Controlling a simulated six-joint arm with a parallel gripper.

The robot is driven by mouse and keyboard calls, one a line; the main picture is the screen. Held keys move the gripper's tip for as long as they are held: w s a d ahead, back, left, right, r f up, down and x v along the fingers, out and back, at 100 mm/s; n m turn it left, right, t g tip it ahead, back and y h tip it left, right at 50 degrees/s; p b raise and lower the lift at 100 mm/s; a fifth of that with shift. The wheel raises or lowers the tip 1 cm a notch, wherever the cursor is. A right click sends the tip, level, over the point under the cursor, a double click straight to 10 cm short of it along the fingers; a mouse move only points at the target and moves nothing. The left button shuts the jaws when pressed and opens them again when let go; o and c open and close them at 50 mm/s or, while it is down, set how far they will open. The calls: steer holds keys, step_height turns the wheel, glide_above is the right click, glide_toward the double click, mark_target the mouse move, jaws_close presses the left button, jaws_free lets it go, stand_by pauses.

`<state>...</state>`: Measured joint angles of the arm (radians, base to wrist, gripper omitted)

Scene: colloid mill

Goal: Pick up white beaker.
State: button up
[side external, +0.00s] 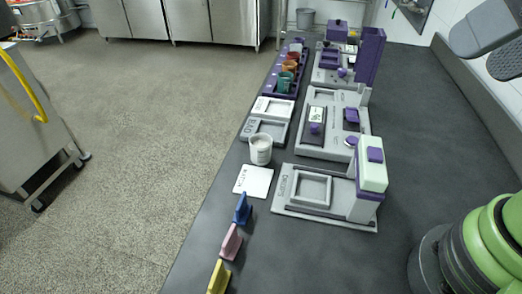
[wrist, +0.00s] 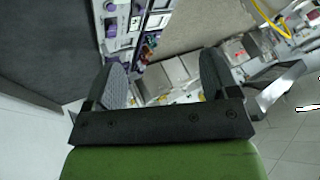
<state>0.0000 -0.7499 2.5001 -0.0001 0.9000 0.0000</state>
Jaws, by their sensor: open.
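The white beaker (side external: 261,150) stands upright on the dark bench in the side view, behind a white square card (side external: 254,181) and just in front of a grey tray (side external: 267,131). I cannot pick it out in the wrist view. My gripper (side external: 490,46) shows at the upper right edge of the side view, well above the bench and far to the right of the beaker. In the wrist view my gripper (wrist: 164,76) has its two grey fingers wide apart, with nothing held between them.
A grey station with a white-and-purple block (side external: 371,170) stands right of the beaker. Blue, pink and yellow pieces (side external: 231,242) line the near left edge. A purple rack (side external: 287,82) of coloured containers is farther back. The bench's right side is mostly clear.

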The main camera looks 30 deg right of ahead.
steer(key=shift+w, duration=0.1)
steer(key=m+g+h, duration=0.3)
steer(key=m+g, duration=0.2)
steer(key=g, duration=0.1)
glide_above(261, 142)
steer(key=s+a, duration=0.1)
steer(key=s, duration=0.2)
step_height(261, 142, down, 23)
steer(key=shift+w+f, duration=0.2)
steer(key=shift+f, duration=0.75)
steer(key=shift+w+f, duration=0.25)
steer(key=shift+f, duration=0.65)
steer(key=shift+w+f, duration=0.2)
steer(key=shift+f, duration=0.75)
steer(key=c, duration=1)
